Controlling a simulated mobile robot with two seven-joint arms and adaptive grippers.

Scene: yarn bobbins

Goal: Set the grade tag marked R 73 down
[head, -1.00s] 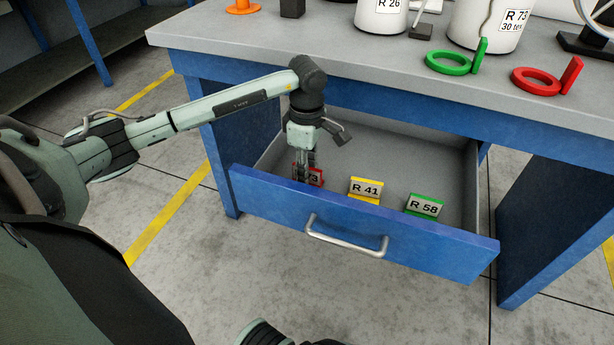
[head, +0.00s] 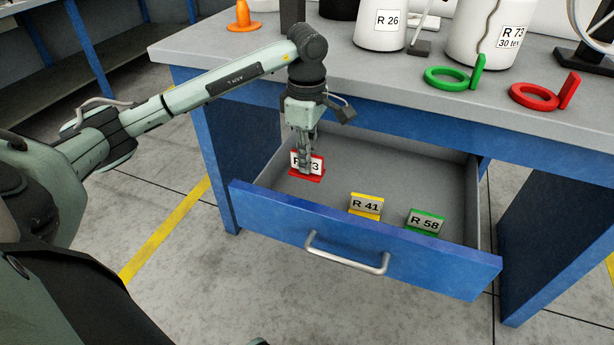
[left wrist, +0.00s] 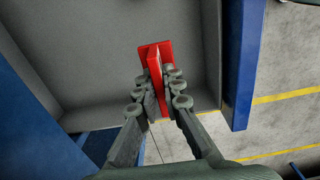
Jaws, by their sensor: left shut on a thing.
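The red grade tag marked R 73 (head: 307,173) is in my left gripper (head: 306,158), over the left part of the open drawer (head: 380,262). My left gripper is shut on the tag's upright plate, and its fingers cover part of the lettering. In the left wrist view the red tag (left wrist: 157,65) stands between the two fingers (left wrist: 163,92), with its base beyond them. The tag looks upright and raised above the drawer floor. My right gripper is not in view.
A yellow tag R 41 (head: 366,205) and a green tag R 58 (head: 425,222) stand in the drawer. On the bench above are white bobbins R 26 (head: 381,26) and R 73 (head: 490,35), a green ring (head: 447,78) and a red ring (head: 534,96). The drawer's back is clear.

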